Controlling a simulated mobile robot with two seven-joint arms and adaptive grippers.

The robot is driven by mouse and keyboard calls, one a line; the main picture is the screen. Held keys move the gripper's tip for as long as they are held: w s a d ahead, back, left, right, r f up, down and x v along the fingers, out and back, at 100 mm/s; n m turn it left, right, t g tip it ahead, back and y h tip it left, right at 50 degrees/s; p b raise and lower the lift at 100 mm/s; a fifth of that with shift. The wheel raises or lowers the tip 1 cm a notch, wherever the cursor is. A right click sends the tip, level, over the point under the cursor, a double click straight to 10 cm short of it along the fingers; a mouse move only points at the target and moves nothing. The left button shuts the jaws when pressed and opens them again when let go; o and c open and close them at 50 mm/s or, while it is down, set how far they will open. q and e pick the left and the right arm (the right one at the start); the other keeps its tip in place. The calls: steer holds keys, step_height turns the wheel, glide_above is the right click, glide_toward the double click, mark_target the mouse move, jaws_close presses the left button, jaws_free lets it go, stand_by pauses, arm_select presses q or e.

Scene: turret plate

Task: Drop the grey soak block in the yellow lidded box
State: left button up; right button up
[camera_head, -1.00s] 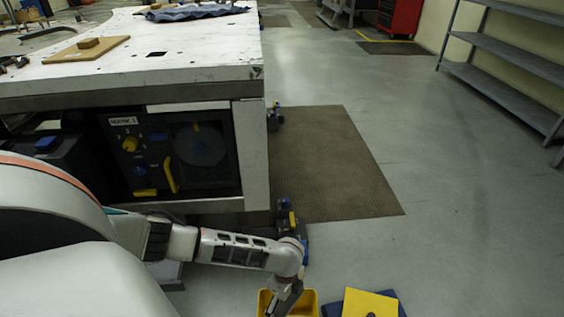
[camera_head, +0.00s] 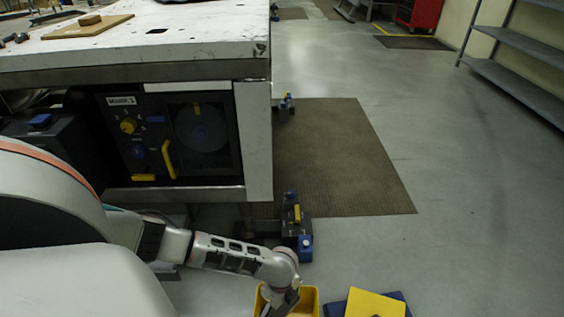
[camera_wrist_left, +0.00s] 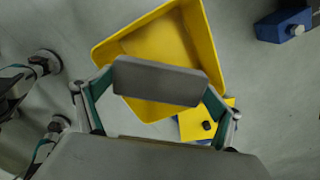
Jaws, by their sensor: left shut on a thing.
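A grey soak block (camera_wrist_left: 160,80) is held between the fingers of my left gripper (camera_wrist_left: 158,100) in the left wrist view. The yellow box (camera_wrist_left: 205,45) lies beneath it and shows open, its inside partly hidden by the block. The yellow lid (camera_wrist_left: 196,124) with a dark knob is beside the box, off it. In the head view my left gripper (camera_head: 281,301) is over the yellow box (camera_head: 311,301) at the bottom edge, where the block cannot be made out. The lid (camera_head: 375,304) is to the right of the box. My right gripper is not in view.
A white-topped workbench (camera_head: 150,45) with a dark control panel (camera_head: 170,140) fills the left. A dark blue-footed stand (camera_head: 290,232) is on the floor just beyond the box. A brown mat (camera_head: 345,160) lies behind. Open floor extends right towards grey shelves (camera_head: 515,85).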

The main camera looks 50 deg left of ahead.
arm_select(q)
steer(key=o, duration=0.9)
steer(key=shift+w+r, duration=0.1)
step_height(320, 180, up, 12)
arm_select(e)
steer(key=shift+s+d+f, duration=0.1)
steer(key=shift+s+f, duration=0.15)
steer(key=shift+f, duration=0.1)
